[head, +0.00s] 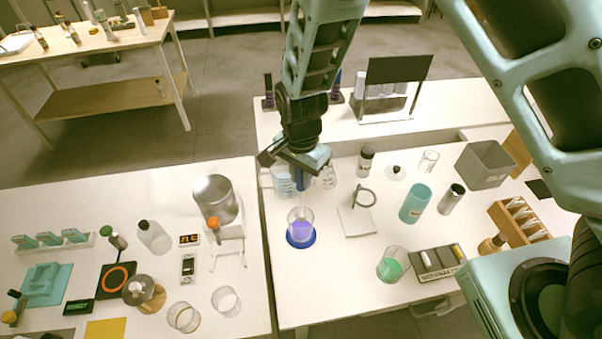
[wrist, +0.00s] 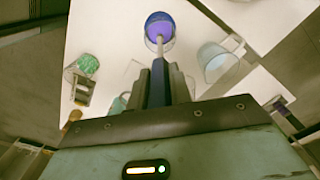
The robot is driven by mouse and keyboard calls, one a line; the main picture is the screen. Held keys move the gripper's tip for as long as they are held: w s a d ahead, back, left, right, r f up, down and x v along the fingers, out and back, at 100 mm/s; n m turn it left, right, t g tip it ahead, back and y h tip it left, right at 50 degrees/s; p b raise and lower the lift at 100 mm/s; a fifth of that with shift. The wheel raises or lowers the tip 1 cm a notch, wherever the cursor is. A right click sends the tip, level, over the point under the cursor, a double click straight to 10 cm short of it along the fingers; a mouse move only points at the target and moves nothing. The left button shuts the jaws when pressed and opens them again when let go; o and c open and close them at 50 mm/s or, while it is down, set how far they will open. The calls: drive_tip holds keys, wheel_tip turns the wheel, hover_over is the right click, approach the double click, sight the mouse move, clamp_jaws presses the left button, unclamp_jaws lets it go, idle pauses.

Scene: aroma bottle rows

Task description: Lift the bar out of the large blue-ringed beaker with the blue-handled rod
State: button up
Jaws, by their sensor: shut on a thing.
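The large beaker (head: 301,228) stands on its blue ring (head: 300,241) on the right-hand table and holds purple liquid. The wrist view shows the beaker (wrist: 159,31) at the top centre. My gripper (head: 301,168) is shut on the blue handle of the rod (head: 300,181), above the beaker. The rod's pale shaft points down, its lower end at or inside the beaker mouth. In the wrist view the blue handle (wrist: 157,86) sits between the fingers. I cannot make out the bar; the liquid and rod hide any view of it.
A ring stand on a white plate (head: 356,222) is close on the right. A gap between the tables runs left of the blue ring.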

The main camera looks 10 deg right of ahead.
sight(301, 190)
drive_tip(key=shift+f+b, duration=2.05)
drive_tip(key=shift+f, duration=0.85)
drive_tip(key=shift+r, duration=0.2)
